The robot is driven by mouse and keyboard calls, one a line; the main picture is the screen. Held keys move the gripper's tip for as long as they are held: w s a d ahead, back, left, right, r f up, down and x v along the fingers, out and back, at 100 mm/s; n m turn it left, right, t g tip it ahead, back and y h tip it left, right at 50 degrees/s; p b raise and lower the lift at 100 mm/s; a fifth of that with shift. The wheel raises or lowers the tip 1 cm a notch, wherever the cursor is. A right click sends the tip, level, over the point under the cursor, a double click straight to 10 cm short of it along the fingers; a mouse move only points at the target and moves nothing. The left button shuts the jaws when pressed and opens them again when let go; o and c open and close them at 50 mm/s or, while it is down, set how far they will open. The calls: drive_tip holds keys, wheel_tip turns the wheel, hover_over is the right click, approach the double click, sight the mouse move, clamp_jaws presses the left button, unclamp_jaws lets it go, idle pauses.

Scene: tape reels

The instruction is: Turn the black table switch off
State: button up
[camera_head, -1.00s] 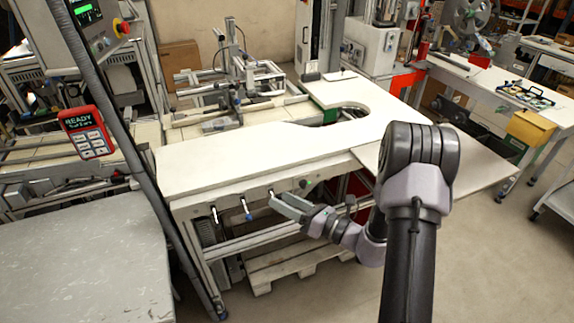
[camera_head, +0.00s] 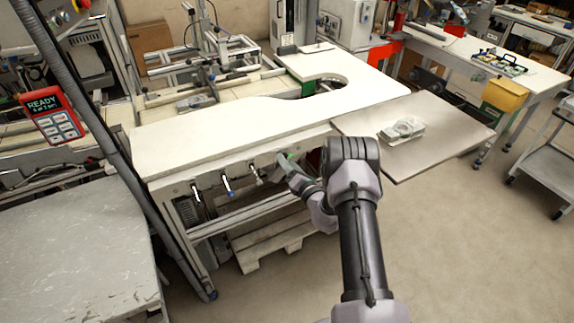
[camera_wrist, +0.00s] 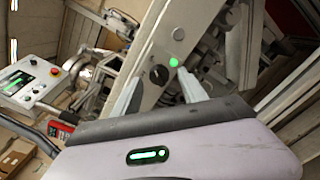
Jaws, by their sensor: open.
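A round black switch (camera_wrist: 158,74) sits on the pale front panel of the white worktable (camera_head: 200,140), next to a lit green lamp (camera_wrist: 174,62). My gripper (camera_wrist: 159,82) is open and empty. In the wrist view its two fingers stand on either side of the switch, which shows between them; I cannot tell if they touch it. In the head view my gripper (camera_head: 284,165) is at the table's front edge and covers part of that panel, so the switch is not clear there. The switch's exact setting is too small to read.
A wooden pallet (camera_head: 272,243) lies below. A grey side plate (camera_head: 430,150) bears a pale stack (camera_head: 402,130).

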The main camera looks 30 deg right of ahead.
drive_tip(key=shift+w, duration=0.5)
clamp_jaws()
drive_tip(key=shift+n, duration=0.3)
drive_tip(key=shift+d+f+n+b, duration=0.1)
drive_tip(key=shift+n+b, duration=3)
drive_tip(key=shift+n, duration=3.7)
